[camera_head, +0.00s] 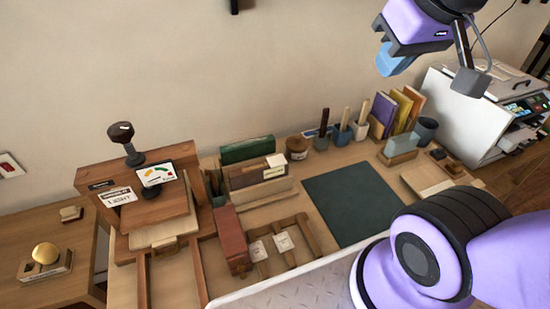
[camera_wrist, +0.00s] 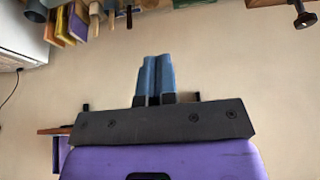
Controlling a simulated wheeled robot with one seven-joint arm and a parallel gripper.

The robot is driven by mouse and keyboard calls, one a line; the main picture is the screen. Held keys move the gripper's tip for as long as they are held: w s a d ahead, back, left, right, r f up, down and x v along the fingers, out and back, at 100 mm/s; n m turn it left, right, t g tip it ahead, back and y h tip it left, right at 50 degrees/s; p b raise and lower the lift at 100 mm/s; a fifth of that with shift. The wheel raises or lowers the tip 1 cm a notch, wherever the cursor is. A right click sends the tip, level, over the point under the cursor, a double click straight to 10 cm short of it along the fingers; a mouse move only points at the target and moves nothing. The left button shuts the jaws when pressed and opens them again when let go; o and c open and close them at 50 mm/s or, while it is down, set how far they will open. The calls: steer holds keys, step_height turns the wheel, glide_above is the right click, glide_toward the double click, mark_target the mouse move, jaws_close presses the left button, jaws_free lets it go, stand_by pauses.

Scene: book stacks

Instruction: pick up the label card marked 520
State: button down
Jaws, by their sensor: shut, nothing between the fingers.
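Two small white label cards lie on a wooden rack at the front of the desk in the head view, a left card (camera_head: 258,251) and a right card (camera_head: 283,241). Their print is too small to read, so I cannot tell which is marked 520. My gripper (camera_head: 393,62) is raised at the upper right, well above the desk and far from the cards. In the wrist view its blue fingers (camera_wrist: 155,78) are together with nothing between them. Neither card shows in the wrist view.
A dark green mat (camera_head: 352,202) lies bare mid-desk. A wooden press (camera_head: 140,195) stands left, a reddish-brown book (camera_head: 231,240) beside the rack. Upright books (camera_head: 398,112) and tool cups stand at the back, a white machine (camera_head: 470,115) right.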

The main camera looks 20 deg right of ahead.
stand_by(0.4)
steer(key=c, duration=1.4)
jaws_free()
steer(key=shift+w, duration=0.1)
steer(key=o, duration=0.3)
steer(key=shift+w+f, duration=0.1)
steer(key=shift+w, duration=0.2)
steer(key=o, duration=0.9)
steer(key=shift+g+h, duration=0.3)
steer(key=shift+g, duration=0.2)
steer(key=w, duration=0.1)
steer(key=w+f, duration=0.1)
steer(key=w, duration=0.1)
steer(key=w+f, duration=0.1)
steer(key=w, duration=0.1)
steer(key=shift+w+a, duration=0.2)
steer(key=shift+a, duration=0.05)
steer(key=g, duration=0.4)
glide_above(277, 160)
step_height(277, 160, down, 27)
steer(key=shift+s+f, duration=0.1)
steer(key=shift+f, duration=5.2)
steer(key=c, duration=1.1)
